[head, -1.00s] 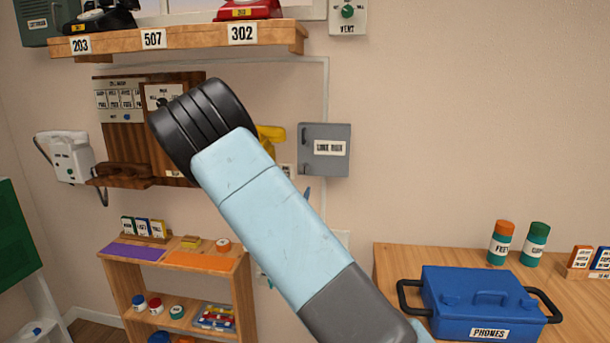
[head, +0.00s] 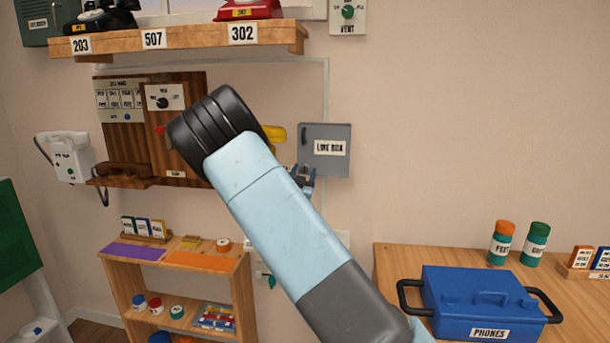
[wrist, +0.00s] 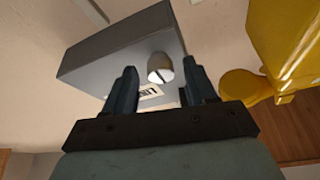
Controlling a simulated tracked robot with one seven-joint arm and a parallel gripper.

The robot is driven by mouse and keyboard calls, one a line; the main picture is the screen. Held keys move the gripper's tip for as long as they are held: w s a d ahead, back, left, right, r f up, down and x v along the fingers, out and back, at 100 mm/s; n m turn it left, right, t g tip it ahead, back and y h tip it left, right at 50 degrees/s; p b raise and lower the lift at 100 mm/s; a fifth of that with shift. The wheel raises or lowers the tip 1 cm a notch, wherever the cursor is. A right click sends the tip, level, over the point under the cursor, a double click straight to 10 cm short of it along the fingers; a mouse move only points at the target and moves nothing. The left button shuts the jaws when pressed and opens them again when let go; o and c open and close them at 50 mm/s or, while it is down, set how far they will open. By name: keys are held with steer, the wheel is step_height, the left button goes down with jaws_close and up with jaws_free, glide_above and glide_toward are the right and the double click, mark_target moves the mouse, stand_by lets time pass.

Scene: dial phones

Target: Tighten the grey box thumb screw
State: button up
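The grey box (head: 325,150), labelled "LINE BOX", is fixed to the wall right of the yellow phone. It also shows in the wrist view (wrist: 105,65). Its thumb screw (wrist: 160,68) is a pale rounded knob with a dark slot on the box's face, seen between my fingers in the wrist view. My gripper (wrist: 161,72) is open, with one blue-grey finger on either side of the screw's line of sight. I cannot tell whether the fingertips touch it. In the head view my gripper (head: 304,176) is at the box's lower left corner, partly hidden by my arm.
The yellow phone (wrist: 285,45) is close on the right of my gripper in the wrist view. A wooden shelf (head: 190,36) with phones is above. A blue case (head: 480,300) stands on the right table. The wall right of the box is bare.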

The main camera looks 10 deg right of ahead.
jaws_close()
steer(key=shift+n+t+y, duration=0.3)
steer(key=shift+n+y, duration=0.3)
steer(key=shift+n, duration=0.4)
steer(key=shift+o, duration=0.3)
jaws_free()
steer(key=shift+s, duration=0.1)
steer(key=v, duration=1.3)
steer(key=shift+s+f, duration=0.25)
